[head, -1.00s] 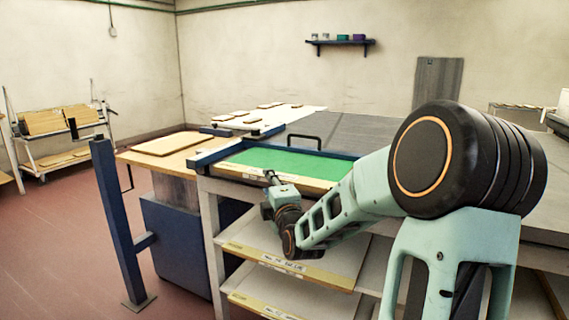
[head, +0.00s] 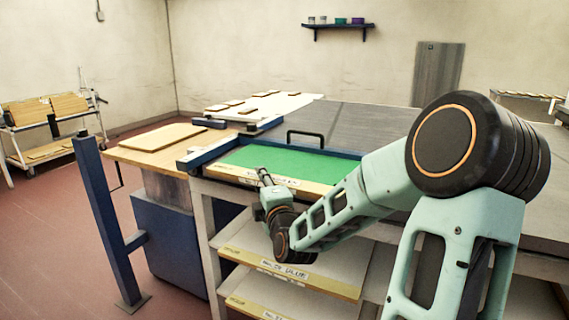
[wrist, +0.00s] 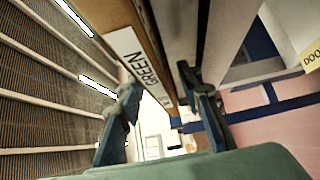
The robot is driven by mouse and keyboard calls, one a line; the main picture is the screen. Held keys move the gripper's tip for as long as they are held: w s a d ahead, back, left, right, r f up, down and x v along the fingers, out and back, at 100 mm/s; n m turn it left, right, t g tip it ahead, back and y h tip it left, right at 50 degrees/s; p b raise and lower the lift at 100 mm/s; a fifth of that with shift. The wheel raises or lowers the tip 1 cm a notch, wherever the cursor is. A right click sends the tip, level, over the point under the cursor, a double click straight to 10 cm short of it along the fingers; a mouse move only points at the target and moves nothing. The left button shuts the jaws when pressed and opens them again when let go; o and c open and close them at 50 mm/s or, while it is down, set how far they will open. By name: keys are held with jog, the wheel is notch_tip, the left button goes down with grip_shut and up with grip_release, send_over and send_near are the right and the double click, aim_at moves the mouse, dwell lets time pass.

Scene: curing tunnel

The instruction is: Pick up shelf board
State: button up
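No single thing is marked as the shelf board. A flat light-wood board (head: 164,139) lies on the wooden table left of the green surface, and smaller wooden boards (head: 230,104) lie on the white surface behind. My gripper (head: 263,177) is at the pale front edge of the green-topped panel (head: 275,160), away from these boards. In the wrist view its two fingers (wrist: 158,78) are spread apart. An edge labelled GREEN (wrist: 138,60) runs between or just beyond them. I see no clear grip on it.
Two yellow-edged shelves (head: 290,269) lie below the green panel, the upper labelled BLUE. A blue post (head: 105,215) stands at the left front. A cart (head: 50,125) with boards stands at the far left. Red floor (head: 50,225) is open at left.

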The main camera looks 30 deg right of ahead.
jog(key=shift+w, duration=0.15)
grip_shut()
dwell(0.4)
jog(key=shift+r, duration=0.15)
